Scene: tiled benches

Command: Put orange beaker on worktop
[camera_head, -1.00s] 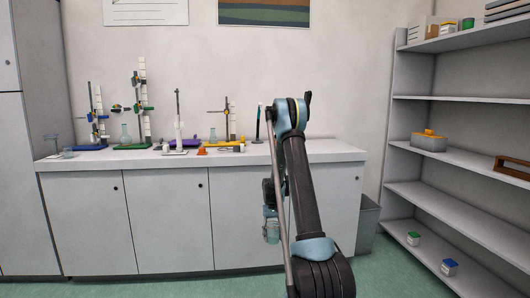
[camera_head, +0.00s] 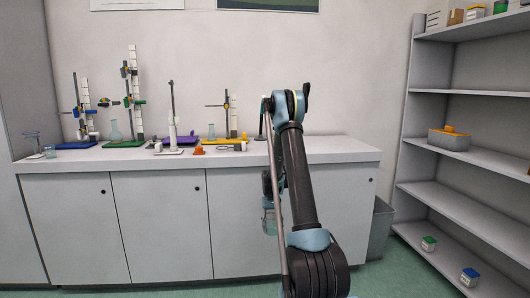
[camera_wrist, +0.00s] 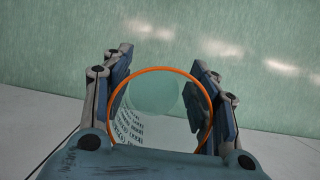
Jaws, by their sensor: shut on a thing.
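The orange beaker (camera_wrist: 160,118) is a clear glass vessel with an orange rim and white markings. In the wrist view it sits between the two fingers of my gripper (camera_wrist: 165,105), which is shut on it. In the head view my gripper (camera_head: 268,207) hangs in front of the cabinet doors, below the level of the worktop, with the beaker partly hidden by my arm. The worktop (camera_head: 330,153) is a long pale bench top over grey cabinets, ahead of me along the wall.
Lab stands (camera_head: 135,95), a flask (camera_head: 115,131) and a small orange item (camera_head: 198,150) stand along the worktop's left and middle. Its right end is mostly clear. A grey bin (camera_head: 379,228) stands beside the bench, and shelves (camera_head: 465,150) stand at the right.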

